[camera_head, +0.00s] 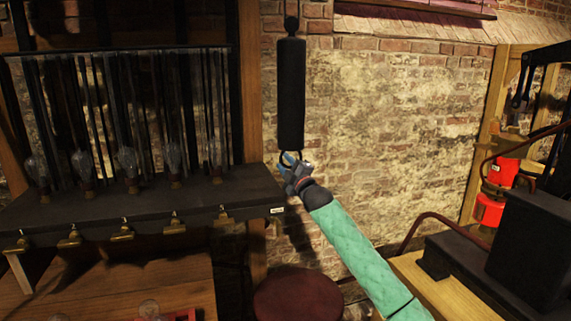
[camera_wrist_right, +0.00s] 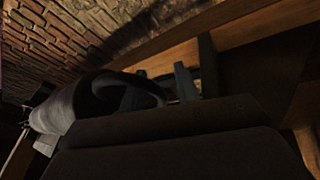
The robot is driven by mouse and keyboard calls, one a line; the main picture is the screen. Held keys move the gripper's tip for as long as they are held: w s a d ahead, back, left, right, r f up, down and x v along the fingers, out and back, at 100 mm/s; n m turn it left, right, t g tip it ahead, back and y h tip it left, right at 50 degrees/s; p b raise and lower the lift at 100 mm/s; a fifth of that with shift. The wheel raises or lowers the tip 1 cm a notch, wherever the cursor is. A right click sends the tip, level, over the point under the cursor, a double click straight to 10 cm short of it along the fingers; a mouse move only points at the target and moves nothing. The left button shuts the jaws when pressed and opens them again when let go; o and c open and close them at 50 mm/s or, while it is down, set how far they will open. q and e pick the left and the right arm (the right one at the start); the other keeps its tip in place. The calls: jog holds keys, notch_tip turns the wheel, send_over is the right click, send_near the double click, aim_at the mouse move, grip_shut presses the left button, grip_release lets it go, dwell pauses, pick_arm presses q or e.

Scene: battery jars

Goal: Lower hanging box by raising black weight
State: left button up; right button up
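The black weight (camera_head: 291,95), a long upright cylinder, hangs against the brick wall in the head view. A ring (camera_head: 290,158) hangs at its lower end. My right gripper (camera_head: 290,164) is at this ring, at the end of the green-sleeved arm reaching up from the lower right. In the right wrist view, the dark ring (camera_wrist_right: 142,82) curves close by the two fingers, which stand apart with a gap between them (camera_wrist_right: 160,88). The weight's end shows at the left (camera_wrist_right: 62,110). I cannot tell whether the fingers touch the ring. My left gripper is out of view. I cannot make out the hanging box.
A dark shelf (camera_head: 130,212) with several glass bulbs and brass clips stands left of the gripper. A wooden table (camera_head: 120,285) is below it. A round dark red stool (camera_head: 297,296) stands under the weight. Black machinery (camera_head: 530,245) and red containers (camera_head: 490,209) are at the right.

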aim_at(286, 67)
grip_shut()
notch_tip(286, 67, up, 16)
jog(key=p, duration=0.4)
pick_arm(q)
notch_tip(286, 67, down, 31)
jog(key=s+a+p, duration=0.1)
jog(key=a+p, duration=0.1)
jog(key=p, duration=0.2)
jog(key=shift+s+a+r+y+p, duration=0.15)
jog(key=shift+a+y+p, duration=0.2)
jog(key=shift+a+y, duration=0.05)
pick_arm(e)
notch_tip(286, 67, up, 15)
jog(key=shift+f, duration=0.2)
